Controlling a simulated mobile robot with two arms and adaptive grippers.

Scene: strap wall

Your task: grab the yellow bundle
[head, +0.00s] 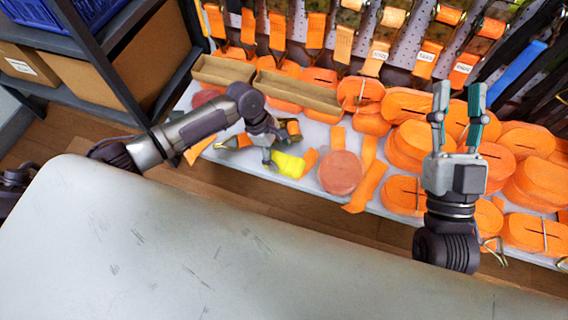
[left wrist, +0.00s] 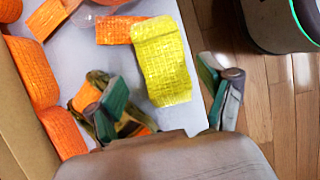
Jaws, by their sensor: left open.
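The yellow bundle (head: 288,164) lies on the light shelf, just right of my left gripper's fingers in the head view. In the left wrist view the yellow bundle (left wrist: 161,62) is ahead of the open fingers, near the shelf's edge. My left gripper (head: 268,150) is open and empty; in the left wrist view its fingers (left wrist: 165,95) stand apart, one over the shelf and one out past the edge. My right gripper (head: 459,100) points up in front of the orange bundles, its two fingers apart with nothing visible between them.
Orange strap bundles (head: 412,148) crowd the shelf to the right. A round orange roll (head: 340,173) lies right of the yellow bundle. Cardboard trays (head: 297,95) stand behind. A pale, scuffed surface (head: 190,250) fills the foreground. Wooden floor shows below the shelf edge.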

